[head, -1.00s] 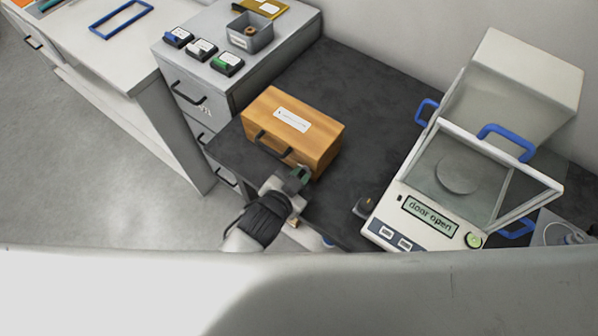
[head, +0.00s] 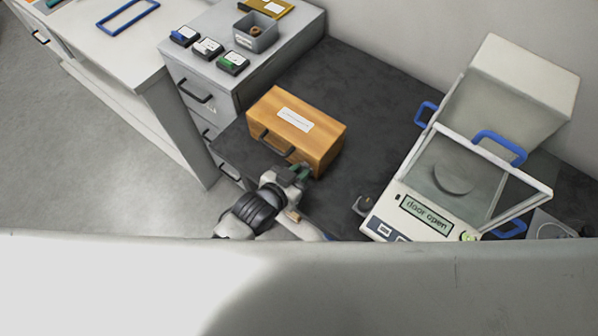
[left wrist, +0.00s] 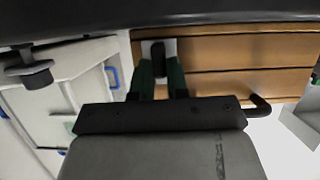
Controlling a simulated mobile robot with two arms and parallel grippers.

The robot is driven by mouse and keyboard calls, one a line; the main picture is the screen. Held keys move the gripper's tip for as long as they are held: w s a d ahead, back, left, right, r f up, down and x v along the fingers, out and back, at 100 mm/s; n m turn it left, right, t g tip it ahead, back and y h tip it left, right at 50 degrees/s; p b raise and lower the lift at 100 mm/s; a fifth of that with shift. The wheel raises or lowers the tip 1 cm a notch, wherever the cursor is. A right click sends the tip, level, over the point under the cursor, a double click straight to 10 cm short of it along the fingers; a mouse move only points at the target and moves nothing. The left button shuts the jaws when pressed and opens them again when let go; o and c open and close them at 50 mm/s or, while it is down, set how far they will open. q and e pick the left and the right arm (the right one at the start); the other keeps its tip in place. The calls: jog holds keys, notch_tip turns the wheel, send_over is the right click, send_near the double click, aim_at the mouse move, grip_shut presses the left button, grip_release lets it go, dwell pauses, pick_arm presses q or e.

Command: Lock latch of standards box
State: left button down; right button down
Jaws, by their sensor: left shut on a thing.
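The wooden standards box (head: 312,133) stands closed on the dark tabletop, with a pale label on its lid and a dark handle (head: 277,143) on its front. My left gripper (head: 300,173) is at the front of the box near its right end. In the left wrist view its green fingers (left wrist: 160,74) are shut on the dark latch (left wrist: 157,52), which sits against a pale plate on the wooden front. The fingers hide the lower part of the latch, so I cannot tell whether it is locked. My right gripper is not in view.
A balance (head: 411,214) reading "door open" stands right of the box, with blue handles. A grey drawer cabinet (head: 195,72) holding several small cases and a grey bin (head: 243,43) stands at the left. Dark tabletop (head: 355,90) behind the box is clear.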

pick_arm(q)
jog(key=c, duration=1.1)
grip_release()
jog(key=b+v, duration=0.1)
jog(key=v, duration=0.9)
jog(key=shift+s+a, duration=0.25)
jog(key=shift+s, duration=0.1)
